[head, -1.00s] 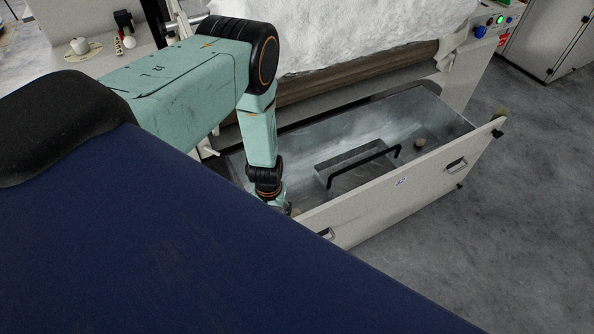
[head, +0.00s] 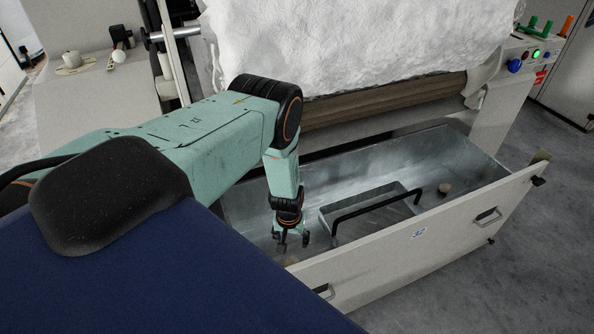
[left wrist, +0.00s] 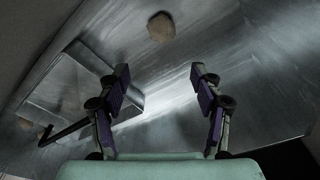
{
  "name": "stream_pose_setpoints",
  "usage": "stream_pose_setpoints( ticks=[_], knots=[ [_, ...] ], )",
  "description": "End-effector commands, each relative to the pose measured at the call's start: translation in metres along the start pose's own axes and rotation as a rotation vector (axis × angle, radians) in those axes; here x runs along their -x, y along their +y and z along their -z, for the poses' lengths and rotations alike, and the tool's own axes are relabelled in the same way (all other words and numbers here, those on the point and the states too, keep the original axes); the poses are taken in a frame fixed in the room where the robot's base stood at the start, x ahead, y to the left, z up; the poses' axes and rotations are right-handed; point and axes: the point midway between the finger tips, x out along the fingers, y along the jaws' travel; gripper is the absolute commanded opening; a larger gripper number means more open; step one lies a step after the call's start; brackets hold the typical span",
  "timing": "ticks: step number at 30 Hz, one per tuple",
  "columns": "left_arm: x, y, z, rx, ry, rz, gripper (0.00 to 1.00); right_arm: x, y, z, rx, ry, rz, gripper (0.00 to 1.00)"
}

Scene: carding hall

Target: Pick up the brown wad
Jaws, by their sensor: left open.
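One brown wad (head: 291,260) lies in the open metal drawer (head: 240,215), just behind its front panel and partly hidden by it. In the left wrist view a tan-brown wad (left wrist: 161,27), apparently the same one, lies on the metal floor beyond my fingertips, midway between them. A second small brown wad (head: 444,188) lies at the right end of the drawer. My left gripper (head: 293,241) points down into the drawer's left part, close to the first wad. Its fingers (left wrist: 160,75) are apart with nothing between them. My right gripper is not in view.
A metal tray (head: 395,212) with a black bar handle (head: 375,203) stands in the drawer, right of my left gripper. The drawer's pale front panel (head: 420,235) rises in front. White fibre (head: 350,45) hangs over a roller behind.

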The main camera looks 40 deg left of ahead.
Motion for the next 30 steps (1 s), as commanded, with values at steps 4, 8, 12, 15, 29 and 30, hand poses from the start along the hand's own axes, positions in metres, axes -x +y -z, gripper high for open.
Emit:
stream_pose_setpoints(
  ticks=[4,8,12,15,29,30],
  knots=[
    [-0.043,-0.003,-0.007,0.004,0.001,0.001,0.66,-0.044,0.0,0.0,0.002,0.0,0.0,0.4],
    [-0.065,-0.004,-0.012,0.003,0.001,0.001,0.66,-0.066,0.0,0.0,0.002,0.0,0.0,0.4],
    [-0.079,-0.005,-0.014,0.003,0.002,0.001,0.66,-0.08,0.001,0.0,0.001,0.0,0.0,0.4],
    [-0.083,-0.006,-0.014,0.004,0.002,0.001,0.66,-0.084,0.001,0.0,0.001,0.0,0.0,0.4],
    [-0.118,-0.005,-0.012,0.002,0.002,0.001,0.66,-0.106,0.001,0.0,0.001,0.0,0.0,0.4],
    [-0.124,-0.005,-0.012,0.001,0.001,0.001,0.66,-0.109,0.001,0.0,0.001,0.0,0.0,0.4]
  ],
)
